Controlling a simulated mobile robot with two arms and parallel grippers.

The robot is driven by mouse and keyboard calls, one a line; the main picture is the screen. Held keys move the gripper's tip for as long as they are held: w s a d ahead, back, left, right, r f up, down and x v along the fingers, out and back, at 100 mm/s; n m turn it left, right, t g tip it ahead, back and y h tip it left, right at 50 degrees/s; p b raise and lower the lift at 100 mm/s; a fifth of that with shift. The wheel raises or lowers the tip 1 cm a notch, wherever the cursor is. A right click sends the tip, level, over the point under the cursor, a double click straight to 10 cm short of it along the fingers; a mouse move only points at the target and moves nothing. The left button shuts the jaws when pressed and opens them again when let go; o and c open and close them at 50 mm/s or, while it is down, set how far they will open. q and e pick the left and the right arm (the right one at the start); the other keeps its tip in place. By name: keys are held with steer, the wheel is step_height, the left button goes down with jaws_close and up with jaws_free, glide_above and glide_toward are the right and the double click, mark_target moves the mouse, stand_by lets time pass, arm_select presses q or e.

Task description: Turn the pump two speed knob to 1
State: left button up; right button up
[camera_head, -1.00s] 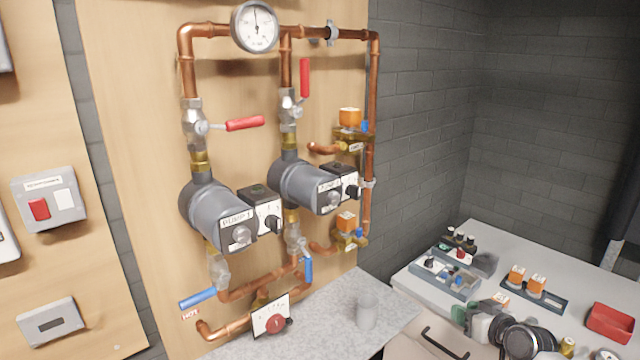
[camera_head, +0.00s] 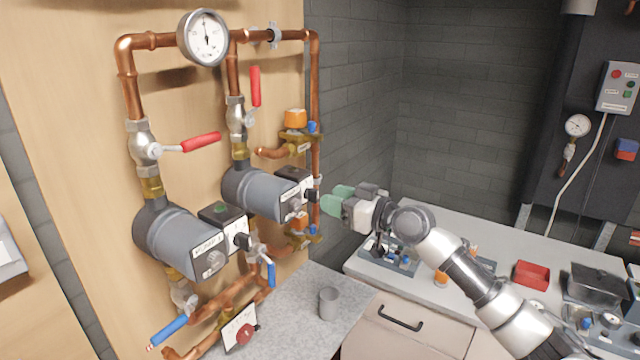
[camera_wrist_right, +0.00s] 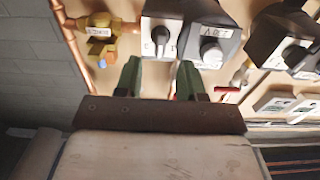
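Pump two (camera_head: 258,193) is the farther grey pump on the board; its dark control box (camera_head: 293,176) has a white face with a black knob (camera_head: 312,195). In the right wrist view the pump two knob (camera_wrist_right: 160,40) shows on the box face, beside the pump's round silver cap (camera_wrist_right: 211,53); the dial marks are too small to read. My right gripper (camera_head: 332,199) has green fingers and points at the knob from the right. In the right wrist view the gripper (camera_wrist_right: 159,68) is open, its fingers apart with the knob in line between their tips. Contact cannot be told. My left gripper is not in view.
Pump one (camera_head: 180,240) with its own knob (camera_head: 242,241) stands nearer. Copper pipes (camera_head: 316,90) and a brass valve (camera_head: 300,143) are close by. A grey cup (camera_head: 328,303) stands on the counter (camera_head: 290,325) below. The worktop behind holds trays and a red bin (camera_head: 532,275).

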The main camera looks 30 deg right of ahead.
mark_target(318, 194)
steer(key=shift+p+x, duration=0.7)
steer(key=shift+x, duration=1.3)
steer(key=shift+c, duration=0.4)
steer(key=shift+f, duration=0.1)
jaws_close()
